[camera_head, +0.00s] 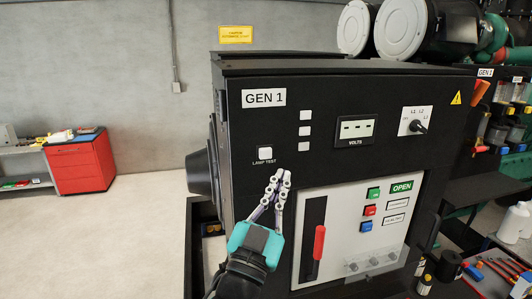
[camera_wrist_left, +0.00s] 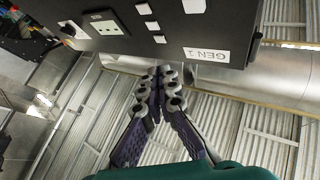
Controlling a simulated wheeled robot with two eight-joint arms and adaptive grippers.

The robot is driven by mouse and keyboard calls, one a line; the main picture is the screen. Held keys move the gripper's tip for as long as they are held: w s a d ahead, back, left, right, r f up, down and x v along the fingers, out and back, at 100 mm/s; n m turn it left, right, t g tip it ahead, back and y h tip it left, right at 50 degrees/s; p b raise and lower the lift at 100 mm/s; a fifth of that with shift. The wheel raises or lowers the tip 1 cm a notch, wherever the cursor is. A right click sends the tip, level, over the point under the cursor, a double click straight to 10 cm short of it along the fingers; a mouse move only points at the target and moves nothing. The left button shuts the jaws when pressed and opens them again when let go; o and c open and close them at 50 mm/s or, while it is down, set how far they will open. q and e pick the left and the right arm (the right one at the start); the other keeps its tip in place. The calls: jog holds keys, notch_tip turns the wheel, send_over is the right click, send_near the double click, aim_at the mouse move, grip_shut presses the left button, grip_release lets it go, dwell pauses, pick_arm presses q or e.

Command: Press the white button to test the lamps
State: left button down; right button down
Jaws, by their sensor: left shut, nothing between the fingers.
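The white button (camera_head: 265,153) is a square key above the "LAMP TEST" label on the black GEN 1 panel. In the left wrist view, where the panel appears upside down, a white square that looks like this button (camera_wrist_left: 194,5) is cut by the top edge. My left gripper (camera_head: 281,174) is shut and empty, fingertips together, just below and right of the button in the head view. The tips also show in the left wrist view (camera_wrist_left: 158,72), apart from the button in the picture. Their exact gap to the panel is hard to tell. My right gripper is not in view.
Three pale lamps (camera_head: 306,131) stand in a column right of the button, with a volts meter (camera_head: 356,130) and selector switch (camera_head: 415,121) beyond. Below are a red-handled lever (camera_head: 318,243) and green, red and blue buttons (camera_head: 370,209). Open floor lies left of the cabinet.

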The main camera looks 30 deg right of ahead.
pick_arm(q)
jog(key=shift+w, duration=0.1)
jog(key=b, duration=0.1)
send_near(270, 150)
jog(key=d+r, duration=0.3)
jog(key=d, duration=0.1)
jog(key=shift+w+d, duration=0.15)
jog(key=shift+w, duration=0.85)
jog(key=shift+r, duration=0.1)
dwell(0.4)
jog(key=shift+w+d, duration=0.1)
jog(key=shift+w, duration=0.3)
jog(key=shift+w, duration=0.45)
dwell(0.6)
jog(key=shift+s, duration=0.9)
